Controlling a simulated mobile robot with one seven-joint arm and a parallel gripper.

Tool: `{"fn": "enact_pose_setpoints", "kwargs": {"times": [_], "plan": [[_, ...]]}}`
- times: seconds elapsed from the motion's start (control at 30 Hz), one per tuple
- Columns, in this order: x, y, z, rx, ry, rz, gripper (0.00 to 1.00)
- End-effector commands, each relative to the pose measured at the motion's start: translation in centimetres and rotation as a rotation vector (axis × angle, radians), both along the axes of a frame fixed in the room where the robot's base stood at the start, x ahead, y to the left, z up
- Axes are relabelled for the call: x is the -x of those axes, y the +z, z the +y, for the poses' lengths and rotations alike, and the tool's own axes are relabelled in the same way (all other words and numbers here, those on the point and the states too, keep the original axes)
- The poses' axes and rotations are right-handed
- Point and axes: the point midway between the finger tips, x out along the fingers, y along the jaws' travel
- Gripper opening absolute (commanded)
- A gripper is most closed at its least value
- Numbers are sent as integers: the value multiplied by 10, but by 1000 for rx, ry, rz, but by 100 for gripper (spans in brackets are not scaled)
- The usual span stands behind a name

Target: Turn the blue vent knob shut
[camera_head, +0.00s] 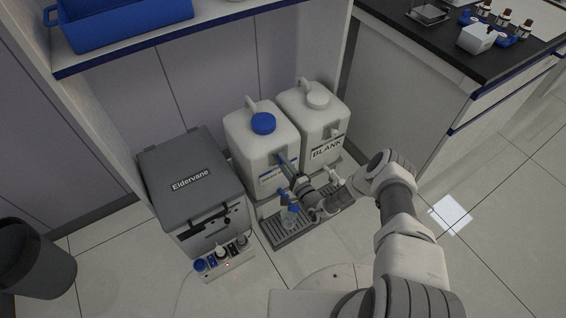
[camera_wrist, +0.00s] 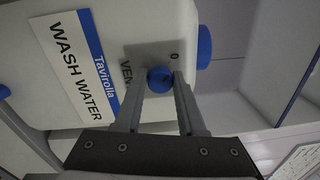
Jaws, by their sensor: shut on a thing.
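The blue vent knob (camera_wrist: 160,78) sits on the front of a white tank (camera_wrist: 133,22), beside partly covered lettering that reads "VEN". My gripper (camera_wrist: 161,84) is shut on the knob, with one finger on each side of it. The tank carries a label (camera_wrist: 78,62) reading "Tavirolla WASH WATER". In the head view this tank (camera_head: 247,140) has a blue cap (camera_head: 263,123), and my gripper (camera_head: 282,160) reaches its upper front. The knob is hidden there by my gripper.
A white tank marked "BLANK" (camera_head: 315,116) stands close on the right. A grey box marked "Eldervane" (camera_head: 190,181) is on the left, with a power strip (camera_head: 224,263) before it. A shelf (camera_head: 215,22) overhangs behind.

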Motion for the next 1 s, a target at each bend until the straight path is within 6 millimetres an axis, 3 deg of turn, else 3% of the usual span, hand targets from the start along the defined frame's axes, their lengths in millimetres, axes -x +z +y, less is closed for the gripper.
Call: {"fn": "enact_pose_setpoints", "kwargs": {"times": [0.13,0.17,0.33,0.73,1.0], "plan": [[0,-1,-3,3,-5,1,0],[0,-1,-3,3,-5,1,41],[0,-1,-2,2,-3,1,69],[7,0,-6,0,-2,2,69],[52,-1,-37,-1,-5,4,69]]}}
